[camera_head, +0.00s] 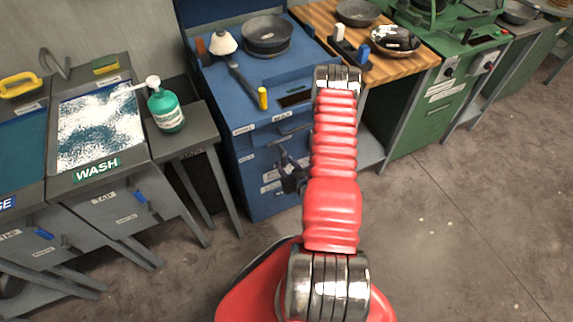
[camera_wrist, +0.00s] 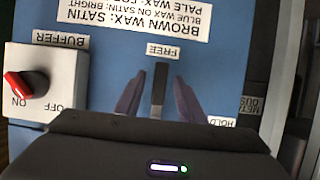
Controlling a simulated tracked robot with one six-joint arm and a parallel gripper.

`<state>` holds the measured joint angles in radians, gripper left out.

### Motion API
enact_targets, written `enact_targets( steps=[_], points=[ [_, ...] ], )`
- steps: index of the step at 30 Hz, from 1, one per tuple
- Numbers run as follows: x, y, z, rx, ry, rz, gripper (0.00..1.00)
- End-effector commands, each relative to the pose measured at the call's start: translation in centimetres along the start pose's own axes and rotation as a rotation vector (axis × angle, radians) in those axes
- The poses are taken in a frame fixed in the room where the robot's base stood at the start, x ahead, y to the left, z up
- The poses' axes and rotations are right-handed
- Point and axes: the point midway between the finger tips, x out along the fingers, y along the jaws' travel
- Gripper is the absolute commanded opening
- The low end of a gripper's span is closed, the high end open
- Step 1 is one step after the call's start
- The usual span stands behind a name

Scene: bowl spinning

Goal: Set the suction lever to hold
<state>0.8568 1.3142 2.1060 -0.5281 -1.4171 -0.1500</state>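The suction lever (camera_wrist: 159,98) shows in the wrist view as a dark grey bar on a blue panel (camera_wrist: 108,60). Its far end points at the FREE label (camera_wrist: 163,50). The HOLD label (camera_wrist: 221,122) is to its lower right. My gripper (camera_wrist: 159,77) is open, with one dark finger on each side of the lever. A gap shows on both sides, so I see no grip on it. The lever's near end is hidden by the gripper body. In the head view my gripper (camera_head: 291,176) is at the blue cabinet's front, and the lever cannot be made out there.
A white BUFFER switch box (camera_wrist: 48,72) with a red knob (camera_wrist: 17,86) is left of the lever. The blue cabinet (camera_head: 245,130) carries a dark bowl (camera_head: 267,32) and a yellow-ended tool (camera_head: 262,98). A green bottle (camera_head: 166,108) stands left. Floor at right is clear.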

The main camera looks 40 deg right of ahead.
Motion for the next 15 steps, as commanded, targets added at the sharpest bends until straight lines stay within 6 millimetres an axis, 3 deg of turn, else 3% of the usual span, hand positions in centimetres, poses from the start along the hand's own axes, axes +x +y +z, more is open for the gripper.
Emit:
enact_targets(
  steps=[6,15],
  points=[
    [-0.02,0.00,0.01,0.000,0.000,0.000,0.35],
    [-0.04,0.00,0.00,0.000,0.000,0.000,0.13]
  ],
)
